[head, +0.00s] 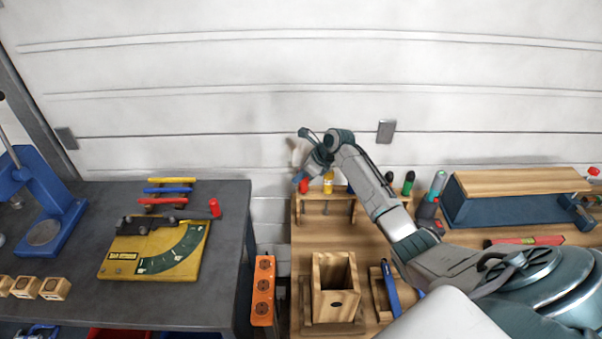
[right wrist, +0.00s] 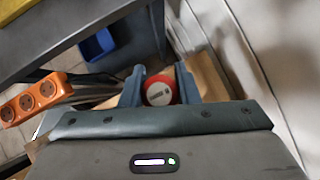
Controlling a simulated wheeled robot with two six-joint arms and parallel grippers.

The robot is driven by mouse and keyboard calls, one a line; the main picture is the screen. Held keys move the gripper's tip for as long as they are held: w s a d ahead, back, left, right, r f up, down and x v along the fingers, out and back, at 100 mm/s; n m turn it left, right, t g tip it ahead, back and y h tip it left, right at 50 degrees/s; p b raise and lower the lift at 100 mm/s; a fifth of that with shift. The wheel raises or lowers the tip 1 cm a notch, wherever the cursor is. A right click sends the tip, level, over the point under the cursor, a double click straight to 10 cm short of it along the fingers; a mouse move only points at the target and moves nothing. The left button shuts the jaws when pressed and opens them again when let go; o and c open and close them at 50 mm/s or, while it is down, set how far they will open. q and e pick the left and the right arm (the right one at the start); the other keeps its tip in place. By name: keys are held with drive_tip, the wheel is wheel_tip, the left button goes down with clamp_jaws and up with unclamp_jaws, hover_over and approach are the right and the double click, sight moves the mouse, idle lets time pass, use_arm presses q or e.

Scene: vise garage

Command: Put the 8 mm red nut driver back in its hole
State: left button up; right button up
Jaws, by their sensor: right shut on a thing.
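My right gripper (head: 309,172) is above the left end of a small wooden rack (head: 325,196) at the back left of the wooden bench. It is shut on a red-handled driver (head: 303,186), whose round red end shows between the fingers in the right wrist view (right wrist: 158,91). The driver's shank, the size mark and the hole beneath are too small or hidden to tell. A yellow-handled driver (head: 328,183) stands in the rack just right of the held one. My left gripper is not in view.
An orange power strip (head: 263,290) is in the gap between tables. A wooden box (head: 334,285) stands in front of the rack; a blue-sided wooden-topped box (head: 520,195) is right.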

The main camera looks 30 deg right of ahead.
drive_tip(key=shift+f, duration=0.35)
idle(0.3)
drive_tip(key=o, duration=1.1)
drive_tip(key=shift+c, duration=0.2)
drive_tip(key=shift+o, duration=0.5)
drive_tip(key=shift+o, duration=1.1)
drive_tip(key=shift+r, duration=0.1)
drive_tip(key=shift+r, duration=3.45)
drive_tip(key=shift+a+f, duration=0.1)
